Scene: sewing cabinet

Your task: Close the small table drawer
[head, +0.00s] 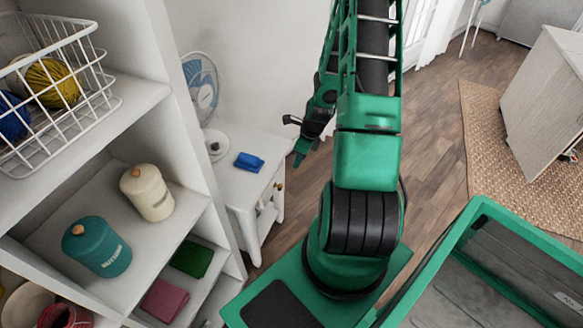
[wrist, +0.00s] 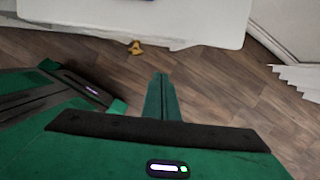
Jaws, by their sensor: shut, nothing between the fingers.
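The small white table (head: 232,190) stands beside the shelf unit in the head view. Its drawer front (head: 271,192) faces right and carries a small brass knob (head: 279,186). How far the drawer stands out is hard to tell from here. In the wrist view the white tabletop (wrist: 150,22) lies at the top, with the brass knob (wrist: 136,47) just past its edge. My gripper (head: 298,160) is near the drawer's front side, apparently apart from it. In the wrist view my gripper (wrist: 160,78) has its fingers together and empty, pointing toward the table edge, right of the knob.
A blue folded cloth (head: 249,162) and a white fan (head: 203,88) are on or by the table. The shelf unit (head: 170,90) with jars and a wire basket (head: 60,85) stands left. Wooden floor (head: 435,135) is clear right of the table.

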